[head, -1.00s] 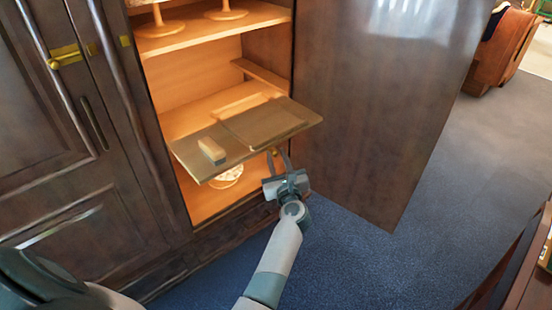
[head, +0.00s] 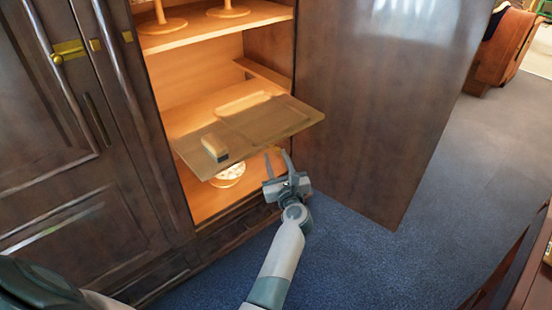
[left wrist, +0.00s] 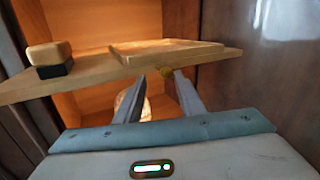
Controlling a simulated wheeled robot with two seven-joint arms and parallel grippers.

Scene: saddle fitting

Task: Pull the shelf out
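The wooden shelf (head: 250,143) sticks out of the open cabinet past its front edge. It also shows in the left wrist view (left wrist: 95,73). My left gripper (head: 278,159) is just below and in front of that edge. My right gripper is not in view.
A brush-like block (head: 215,147) and a shallow tray (left wrist: 165,50) lie on the shelf. A round patterned dish (head: 229,174) is below it. The open door (head: 370,110) stands to the right. Wooden stands (head: 163,24) are on the upper shelf. The blue carpet (head: 350,260) in front is clear.

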